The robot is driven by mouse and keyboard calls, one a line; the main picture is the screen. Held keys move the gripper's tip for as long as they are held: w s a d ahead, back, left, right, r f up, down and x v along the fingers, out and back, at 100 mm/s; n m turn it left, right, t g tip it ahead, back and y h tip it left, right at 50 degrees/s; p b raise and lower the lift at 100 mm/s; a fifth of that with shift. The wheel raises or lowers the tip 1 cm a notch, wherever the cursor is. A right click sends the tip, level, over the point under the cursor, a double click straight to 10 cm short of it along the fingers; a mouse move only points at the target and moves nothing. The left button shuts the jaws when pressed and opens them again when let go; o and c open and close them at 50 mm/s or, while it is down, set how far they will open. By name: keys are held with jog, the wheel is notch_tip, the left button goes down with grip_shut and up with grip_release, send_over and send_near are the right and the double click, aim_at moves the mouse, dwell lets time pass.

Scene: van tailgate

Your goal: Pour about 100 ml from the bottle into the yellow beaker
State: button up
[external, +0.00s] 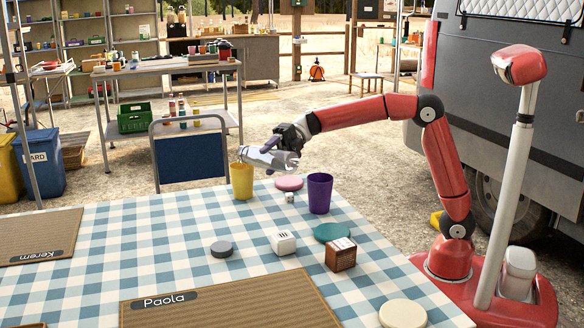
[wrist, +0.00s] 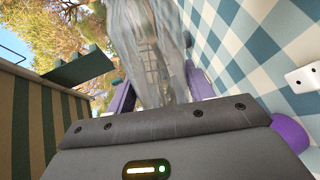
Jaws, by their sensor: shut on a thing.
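The yellow beaker (external: 241,181) stands upright near the far edge of the checked table. My gripper (external: 277,152) is shut on the clear bottle (external: 262,158) and holds it above the table. The bottle is tilted far over, close to lying flat, with its left end at the beaker's rim. In the wrist view the bottle (wrist: 150,50) fills the space between the fingers. I cannot tell whether liquid is flowing or how full the beaker is. The beaker cannot be made out in the wrist view.
A purple cup (external: 319,193) stands right of the beaker, with a pink disc (external: 289,183) and a small white die (external: 290,197) between. A teal disc (external: 332,232), wooden box (external: 341,255), white block (external: 283,243) and grey disc (external: 222,249) lie nearer. A blue-backed chair (external: 190,160) stands behind.

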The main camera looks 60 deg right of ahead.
jog(key=shift+s+f, duration=0.15)
jog(key=shift+f, duration=0.05)
jog(key=shift+s+a+f+n+t, duration=0.1)
jog(key=shift+f+n+t, duration=0.1)
jog(key=shift+n, duration=0.25)
jog(key=shift+s+f+n+t, duration=0.1)
jog(key=shift+n+t, duration=0.1)
jog(key=shift+n, duration=0.25)
jog(key=shift+s+f+n+b, duration=0.15)
jog(key=shift+f+n+b, duration=0.25)
jog(key=shift+b, duration=0.7)
jog(key=shift+r+t, duration=0.3)
jog(key=shift+r, duration=0.05)
jog(key=shift+s+f+n+b, duration=0.25)
jog(key=shift+n+b, duration=0.15)
jog(key=shift+b, duration=0.6)
jog(key=f+n+b, duration=0.1)
jog(key=b, duration=0.2)
jog(key=shift+w+f, duration=0.1)
jog(key=shift+f, duration=0.3)
jog(key=shift+t, duration=0.3)
